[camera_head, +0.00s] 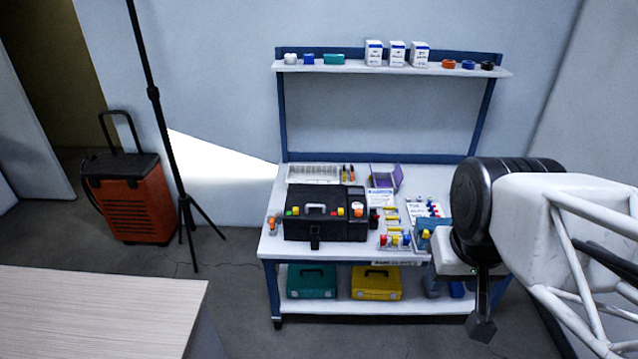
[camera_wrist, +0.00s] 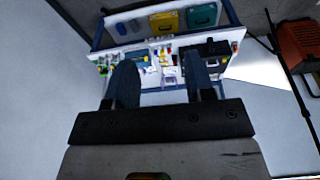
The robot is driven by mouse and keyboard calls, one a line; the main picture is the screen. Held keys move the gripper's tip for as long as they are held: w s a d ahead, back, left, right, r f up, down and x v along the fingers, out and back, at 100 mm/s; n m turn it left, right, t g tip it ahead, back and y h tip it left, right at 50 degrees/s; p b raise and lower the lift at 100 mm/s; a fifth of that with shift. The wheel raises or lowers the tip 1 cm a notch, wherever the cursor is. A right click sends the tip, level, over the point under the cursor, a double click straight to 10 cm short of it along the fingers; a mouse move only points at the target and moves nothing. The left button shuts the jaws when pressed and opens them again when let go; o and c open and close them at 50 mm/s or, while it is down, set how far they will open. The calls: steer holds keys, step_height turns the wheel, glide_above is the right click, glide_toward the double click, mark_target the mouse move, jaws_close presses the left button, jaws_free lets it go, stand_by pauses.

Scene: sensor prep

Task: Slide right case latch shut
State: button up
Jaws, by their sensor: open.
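A black case (camera_head: 325,228) with a grey handle sits closed on the workbench (camera_head: 275,246) in the head view, with coloured items along its top. One dark latch (camera_head: 314,239) hangs at its front, left of centre; I cannot make out a right latch. The case also shows small in the wrist view (camera_wrist: 204,50), where the picture is upside down. My gripper shows in the wrist view (camera_wrist: 164,85) with its two dark fingers apart and nothing between them. In the head view my arm is to the right of the bench, and the gripper end (camera_head: 481,325) is away from the case.
Small parts and a tray (camera_head: 398,241) crowd the bench right of the case. A shelf (camera_head: 350,66) with white boxes runs above. Teal (camera_head: 311,283) and yellow (camera_head: 377,285) cases sit below. A tripod (camera_head: 186,205) and an orange wheeled case (camera_head: 130,205) stand left.

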steer(key=w+a+f+g, duration=0.1)
steer(key=w+a+f, duration=0.1)
steer(key=w, duration=1.6)
steer(key=w+a+f, duration=0.1)
steer(key=w+a, duration=0.2)
steer(key=w, duration=1.5)
steer(key=shift+g, duration=0.8)
steer(key=w+a+f, duration=0.2)
steer(key=w+f, duration=0.7)
steer(key=w+a+f, duration=0.3)
steer(key=w+f, duration=0.6)
steer(key=f, duration=0.1)
steer(key=w+a+f, duration=0.3)
steer(key=w+f, duration=0.6)
steer(key=shift+w+f, duration=0.3)
steer(key=shift+f, duration=0.1)
steer(key=shift+w+a+f, duration=0.1)
steer(key=shift+w+f, duration=0.15)
steer(key=shift+f, duration=0.15)
steer(key=shift+f, duration=0.1)
